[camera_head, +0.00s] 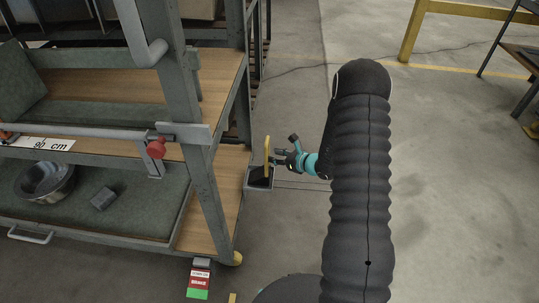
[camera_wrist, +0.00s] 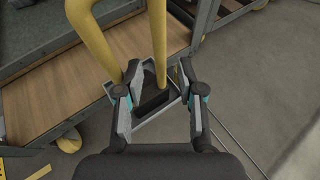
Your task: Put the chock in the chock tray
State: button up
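The chock is a black wedge (camera_head: 262,178) with a tall yellow handle (camera_head: 267,150). It appears within the outline of a small grey tray (camera_head: 248,186) beside the rack's lower right edge; whether it rests on the tray floor I cannot tell. In the wrist view the black body (camera_wrist: 152,103) lies inside the tray's pale rim (camera_wrist: 171,105), and yellow handle bars (camera_wrist: 160,45) rise close to the camera. My gripper (camera_wrist: 160,72) has its fingers spread apart, with a handle bar showing between them. In the head view my gripper (camera_head: 279,161) is just right of the handle.
A rack with wooden and green shelves fills the left. A metal bowl (camera_head: 45,182) and a grey block (camera_head: 103,199) sit on its lower shelf. A red knob (camera_head: 155,149) is on its front. A yellow caster (camera_head: 237,258) is below. Open concrete floor lies right.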

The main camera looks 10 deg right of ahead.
jog(key=v, duration=0.8)
jog(key=s+a+r+n+g+y, duration=0.1)
jog(key=s+a+r+n+g, duration=0.3)
jog(key=s+a+r+n, duration=0.4)
jog(key=s+a+r+n+g, duration=0.3)
jog(key=s+a+r+n, duration=0.3)
jog(key=r, duration=0.5)
jog(key=s+d+r+n+t+h, duration=0.1)
jog(key=s+d+r+n+h, duration=0.2)
jog(key=s+n, duration=0.4)
jog(key=s+d+r+n+t+h, duration=0.1)
jog(key=s+d+r+n+h, duration=0.3)
jog(key=s, duration=0.6)
notch_tip(320, 180, up, 4)
jog(key=n+h, duration=0.2)
jog(key=n, duration=0.1)
jog(key=shift+s+f, duration=0.2)
jog(key=shift+s, duration=0.2)
